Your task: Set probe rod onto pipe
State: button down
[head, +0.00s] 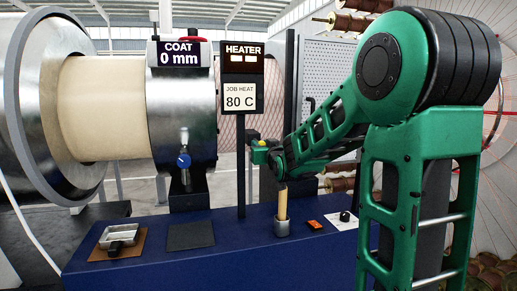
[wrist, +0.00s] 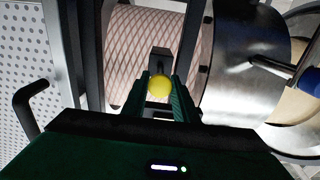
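The probe rod, as far as I can tell, is the part with a round yellow end (wrist: 160,84) between my fingers. It also shows as a yellow tip (head: 258,143) in the head view. The rest of it is mostly hidden. My gripper (wrist: 160,97) appears shut on it; in the head view my gripper (head: 262,153) is raised above the blue bench. The pipe (head: 100,108) is smooth and beige at the left, with a diamond-patterned stretch (wrist: 148,55) beyond the probe in the wrist view. I cannot tell whether the probe touches the pipe.
A metal collar (head: 183,110) surrounds the pipe under a "COAT 0 mm" sign. The heater display (head: 241,85) reads 80 C.

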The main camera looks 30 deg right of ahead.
jog(key=x, duration=0.3)
dwell(0.4)
jog(key=c, duration=1.4)
grip_release()
jog(key=shift+c, duration=0.2)
jog(key=v, duration=1)
jog(key=shift+s+a, duration=0.2)
jog(key=shift+s, duration=0.15)
